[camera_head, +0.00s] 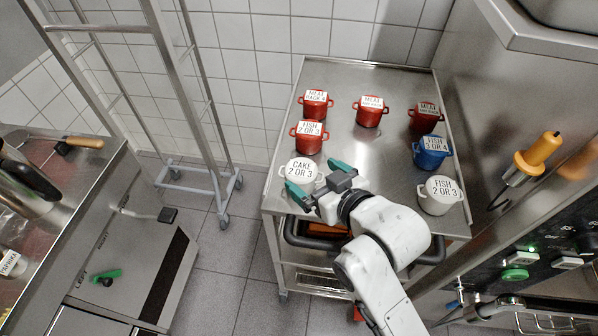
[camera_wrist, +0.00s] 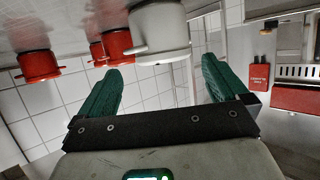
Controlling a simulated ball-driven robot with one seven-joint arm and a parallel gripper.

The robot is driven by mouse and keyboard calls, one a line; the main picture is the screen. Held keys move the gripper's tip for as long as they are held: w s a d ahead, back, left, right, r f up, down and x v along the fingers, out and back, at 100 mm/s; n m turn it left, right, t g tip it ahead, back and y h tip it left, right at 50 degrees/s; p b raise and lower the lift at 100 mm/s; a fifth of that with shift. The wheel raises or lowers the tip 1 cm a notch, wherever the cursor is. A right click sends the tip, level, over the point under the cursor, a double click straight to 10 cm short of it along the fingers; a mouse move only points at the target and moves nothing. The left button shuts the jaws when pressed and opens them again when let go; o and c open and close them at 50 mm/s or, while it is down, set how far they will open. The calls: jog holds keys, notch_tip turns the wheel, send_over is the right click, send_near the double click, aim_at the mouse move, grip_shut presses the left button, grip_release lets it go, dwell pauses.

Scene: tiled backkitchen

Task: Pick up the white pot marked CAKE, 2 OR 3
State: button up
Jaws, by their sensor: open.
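The white pot marked CAKE, 2 OR 3 (camera_head: 300,171) stands upright at the front left of the steel trolley top (camera_head: 365,165). My gripper (camera_head: 318,180) is open and empty, its green fingers at the near side of this pot. In the wrist view, which looks upside down, a white pot (camera_wrist: 160,30) sits ahead of the open fingers (camera_wrist: 160,85), roughly between them but beyond their tips. I cannot tell how far apart they are. The lettering does not show in the wrist view.
Another white pot, FISH 2 OR 3 (camera_head: 439,195), stands at the right. A red FISH 2 OR 3 pot (camera_head: 309,137) is just behind the CAKE pot. Red MEAT pots (camera_head: 316,103) and a blue pot (camera_head: 431,151) stand farther back. A wheeled rack (camera_head: 205,182) is at left.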

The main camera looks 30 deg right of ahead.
aim_at(297, 164)
jog(key=shift+p+x, duration=0.5)
jog(key=shift+x, duration=3.15)
jog(key=shift+s+a+f, duration=0.1)
jog(key=shift+a+f, duration=0.1)
jog(key=shift+c, duration=0.5)
jog(key=c, duration=1.1)
jog(key=shift+r, duration=0.15)
jog(key=shift+r, duration=0.6)
jog(key=s+r, duration=0.1)
jog(key=r, duration=0.1)
jog(key=s+r, duration=0.3)
jog(key=r, duration=0.1)
jog(key=shift+s+d+r+b, duration=0.15)
jog(key=shift+d+r+b, duration=0.2)
jog(key=shift+r, duration=0.05)
jog(key=shift+r+p+v, duration=0.2)
jog(key=shift+p+v, duration=1.15)
jog(key=shift+v, duration=1.35)
jog(key=shift+r+p+v, duration=0.2)
jog(key=shift+p+v, duration=1.15)
jog(key=shift+v, duration=1.3)
